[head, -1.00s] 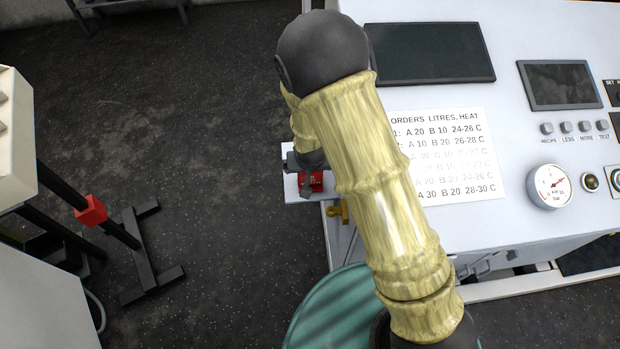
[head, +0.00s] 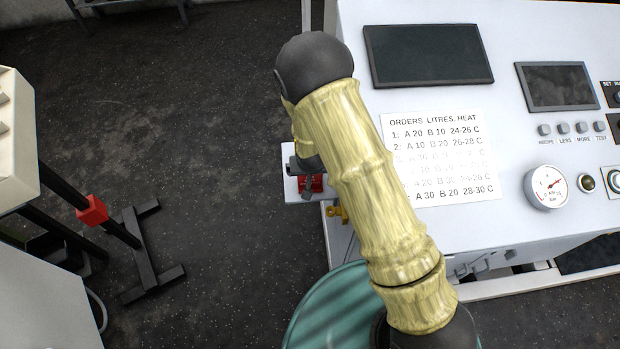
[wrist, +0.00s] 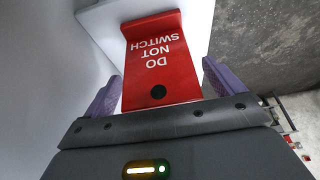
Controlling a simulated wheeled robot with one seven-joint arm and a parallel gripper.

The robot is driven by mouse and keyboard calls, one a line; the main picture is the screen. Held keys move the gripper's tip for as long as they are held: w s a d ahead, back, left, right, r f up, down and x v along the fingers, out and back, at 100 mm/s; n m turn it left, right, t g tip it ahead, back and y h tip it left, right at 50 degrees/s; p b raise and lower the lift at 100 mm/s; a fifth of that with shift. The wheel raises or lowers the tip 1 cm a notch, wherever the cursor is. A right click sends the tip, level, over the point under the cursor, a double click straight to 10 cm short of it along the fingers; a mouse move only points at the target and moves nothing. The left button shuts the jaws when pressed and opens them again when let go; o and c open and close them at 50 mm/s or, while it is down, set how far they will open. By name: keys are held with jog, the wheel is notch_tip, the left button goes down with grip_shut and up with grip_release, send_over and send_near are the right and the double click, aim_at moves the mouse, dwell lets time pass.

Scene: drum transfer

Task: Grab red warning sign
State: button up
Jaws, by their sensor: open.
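The red warning sign (wrist: 158,62) reads "DO NOT SWITCH", upside down in the wrist view, and has a dark round hole near its lower edge. It sits against a white panel or shelf. My gripper (wrist: 160,90) is open, with one purple finger on each side of the sign's lower part and gaps visible on both sides. In the head view only a small red part (head: 318,183) shows below the end of my arm, on a white ledge beside the console. My arm hides most of that spot.
A white console (head: 470,225) with screens, a gauge and an orders sheet (head: 445,150) stands at the right. A teal drum (head: 325,305) is below my arm. A yellow valve (head: 337,212) sits under the ledge. Dark floor at the left is free up to a black stand (head: 150,255).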

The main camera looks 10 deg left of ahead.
jog(key=shift+c, duration=0.4)
jog(key=c, duration=1)
notch_tip(320, 180, up, 10)
jog(key=shift+b, duration=0.4)
